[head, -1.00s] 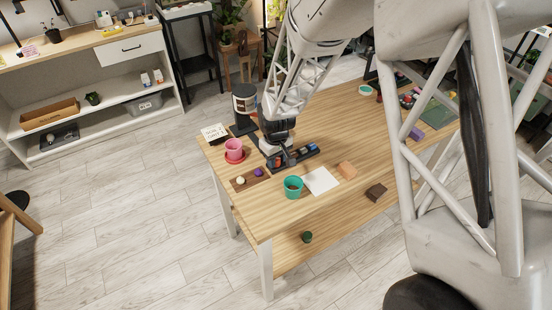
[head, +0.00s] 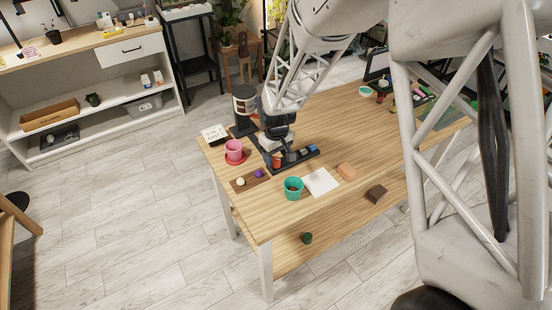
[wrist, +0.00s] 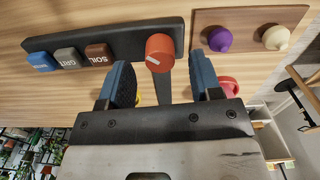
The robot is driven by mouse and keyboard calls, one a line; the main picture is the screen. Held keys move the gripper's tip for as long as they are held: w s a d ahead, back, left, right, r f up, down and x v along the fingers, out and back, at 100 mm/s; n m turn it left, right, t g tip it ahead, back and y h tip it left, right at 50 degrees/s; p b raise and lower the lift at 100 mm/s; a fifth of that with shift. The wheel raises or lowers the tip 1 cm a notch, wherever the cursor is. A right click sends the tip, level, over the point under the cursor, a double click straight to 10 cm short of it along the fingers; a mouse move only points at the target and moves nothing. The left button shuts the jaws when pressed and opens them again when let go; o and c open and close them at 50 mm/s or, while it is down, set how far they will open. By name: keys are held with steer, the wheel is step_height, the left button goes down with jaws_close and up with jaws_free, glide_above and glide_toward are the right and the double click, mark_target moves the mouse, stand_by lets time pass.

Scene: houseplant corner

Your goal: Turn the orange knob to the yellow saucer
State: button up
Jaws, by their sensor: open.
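The orange knob (wrist: 160,52) sits at one end of a black panel (wrist: 100,42) in the wrist view, with a pale pointer line on its top toward the lower left. In the head view the knob (head: 276,162) shows just beside my gripper. My gripper (wrist: 162,80) is open and empty, its two dark blue fingers apart, with the knob beyond the gap between their tips. I see no contact with it. A sliver of yellow (wrist: 138,99) shows beside the left finger; I cannot tell whether it is the yellow saucer, which is otherwise hidden.
Blue, grey GRIT and brown SOIL blocks (wrist: 99,54) sit along the panel. A wooden board (wrist: 247,20) holds purple and cream knobs. A pink pot (head: 234,147) stands on a red saucer (head: 236,161); a teal pot (head: 293,188) and white sheet (head: 320,182) are nearer the front.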

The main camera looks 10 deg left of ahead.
mark_target(277, 160)
steer(key=shift+r, duration=2.65)
steer(key=shift+d+r, duration=0.15)
steer(key=s+d+r+m, duration=0.2)
steer(key=s+d+r, duration=0.1)
steer(key=d+r, duration=0.35)
steer(key=s+d+r+m+t, duration=0.1)
steer(key=s+d+r, duration=0.2)
steer(key=d+r, duration=0.3)
steer(key=s+d+r+m, duration=0.2)
steer(key=s+d+r, duration=0.25)
steer(key=d, duration=0.35)
steer(key=s+d+r+m, duration=0.2)
steer(key=s+d+r, duration=0.1)
steer(key=s+d, duration=0.4)
steer(key=s+d+r+m+t, duration=0.1)
steer(key=s+d+r+m, duration=0.2)
steer(key=s+d, duration=0.4)
steer(key=s, duration=0.4)
steer(key=shift+s+d+t, duration=0.15)
steer(key=shift+s+t, duration=0.15)
steer(key=shift+s, duration=0.1)
